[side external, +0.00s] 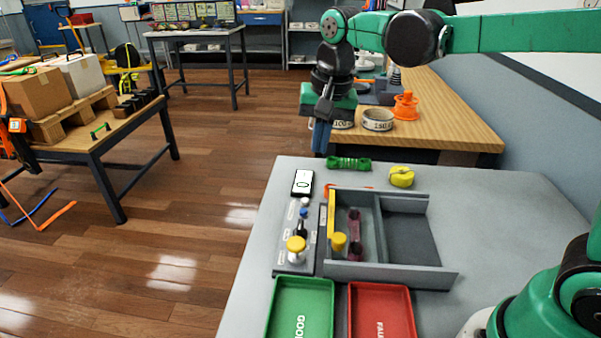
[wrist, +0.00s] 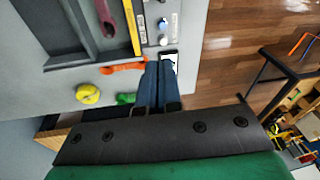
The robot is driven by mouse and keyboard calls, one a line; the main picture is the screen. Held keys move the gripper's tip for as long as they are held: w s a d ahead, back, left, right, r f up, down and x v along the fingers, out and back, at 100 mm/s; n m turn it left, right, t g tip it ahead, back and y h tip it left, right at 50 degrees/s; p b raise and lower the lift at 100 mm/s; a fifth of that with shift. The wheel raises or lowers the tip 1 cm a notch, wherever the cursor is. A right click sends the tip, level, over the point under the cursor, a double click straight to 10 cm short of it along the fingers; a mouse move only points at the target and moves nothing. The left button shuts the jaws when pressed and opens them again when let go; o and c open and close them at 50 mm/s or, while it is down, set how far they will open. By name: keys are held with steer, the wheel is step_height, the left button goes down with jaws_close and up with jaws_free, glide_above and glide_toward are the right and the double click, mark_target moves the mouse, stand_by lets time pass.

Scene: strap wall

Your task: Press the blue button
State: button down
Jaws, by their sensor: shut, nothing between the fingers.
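The blue button (side external: 303,213) is a small round knob on a narrow grey panel (side external: 283,258) on the grey table. In the wrist view the blue button (wrist: 163,21) shows near the top, beyond a white button (wrist: 163,41). My gripper (side external: 321,150) is shut and empty, with its dark blue fingers pointing down at the table's far edge. It is above and behind the panel, apart from the button. In the wrist view the gripper fingertips (wrist: 158,68) sit side by side, overlapping the view of the phone-like display.
Green (side external: 349,163) and yellow (side external: 401,176) straps lie behind. Green (side external: 300,305) and red (side external: 382,310) trays lie in front.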

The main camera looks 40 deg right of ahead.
mark_target(304, 211)
steer(key=shift+w+a+f+m+g, duration=0.1)
steer(key=shift+w+f+m+g, duration=0.1)
steer(key=shift+w+m, duration=0.15)
steer(key=shift+w+a+f+m+g, duration=0.1)
steer(key=shift+w+m+g, duration=0.15)
steer(key=shift+w, duration=0.2)
steer(key=f, duration=0.4)
steer(key=w+f, duration=0.1)
steer(key=f, duration=0.8)
steer(key=shift+w+f, duration=0.25)
steer(key=shift+f, duration=0.15)
steer(key=shift+f, duration=0.95)
step_height(304, 211, up, 14)
steer(key=s, duration=0.1)
steer(key=shift+s+r, duration=0.2)
steer(key=shift+s, duration=0.05)
